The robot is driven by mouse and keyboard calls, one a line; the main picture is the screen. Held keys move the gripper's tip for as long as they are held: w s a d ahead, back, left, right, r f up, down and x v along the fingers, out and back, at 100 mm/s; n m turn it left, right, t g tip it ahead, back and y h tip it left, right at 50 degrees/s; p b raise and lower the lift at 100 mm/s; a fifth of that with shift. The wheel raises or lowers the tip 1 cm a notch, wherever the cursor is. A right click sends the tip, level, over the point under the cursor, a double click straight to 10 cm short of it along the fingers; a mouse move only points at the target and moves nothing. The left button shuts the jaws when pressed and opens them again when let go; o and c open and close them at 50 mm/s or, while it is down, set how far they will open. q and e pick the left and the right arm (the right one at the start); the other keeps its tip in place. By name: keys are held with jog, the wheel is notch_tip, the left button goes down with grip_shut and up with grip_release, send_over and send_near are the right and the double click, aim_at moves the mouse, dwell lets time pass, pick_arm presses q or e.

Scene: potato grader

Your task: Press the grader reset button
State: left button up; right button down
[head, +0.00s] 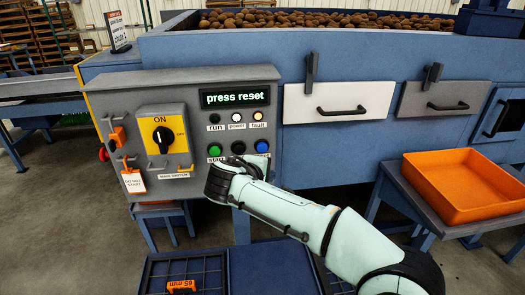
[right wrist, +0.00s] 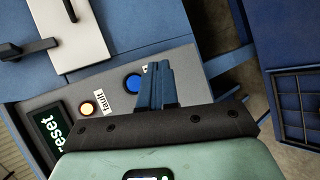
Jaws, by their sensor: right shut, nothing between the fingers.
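The grey control panel (head: 215,92) has a display (head: 235,98) reading "press reset". Its lower row holds a green button (head: 215,150), a black button (head: 238,147) and a blue button (head: 262,146); the label under the blue one is hidden by my arm. My right gripper (head: 243,164) is in front of the panel just below the black and blue buttons, shut and empty. In the right wrist view its closed fingers (right wrist: 158,75) are beside the blue button (right wrist: 133,83); I cannot tell whether they touch the panel. My left gripper is not in view.
The orange fault lamp (head: 257,115) is lit. A yellow main switch (head: 163,135) and a hanging tag (head: 133,181) are left of the buttons. An orange tray (head: 464,208) stands at right. Drawers with handles line the blue grader (head: 330,155).

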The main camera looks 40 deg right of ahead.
aim_at(262, 148)
dwell(0.3)
pick_arm(q)
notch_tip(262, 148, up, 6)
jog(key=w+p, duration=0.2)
jog(key=p, duration=0.3)
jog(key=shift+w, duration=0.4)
pick_arm(e)
jog(key=shift+w+d, duration=0.7)
jog(key=shift+w, duration=0.6)
jog(key=shift+w+d, duration=0.7)
jog(key=shift+w, duration=0.6)
jog(key=shift+w+d, duration=0.7)
jog(key=shift+w, duration=0.6)
pick_arm(q)
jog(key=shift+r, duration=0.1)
jog(key=shift+p, duration=0.3)
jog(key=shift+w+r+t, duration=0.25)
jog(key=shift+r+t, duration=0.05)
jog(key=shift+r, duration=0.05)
pick_arm(e)
jog(key=shift+w+d, duration=0.2)
jog(key=shift+w, duration=0.2)
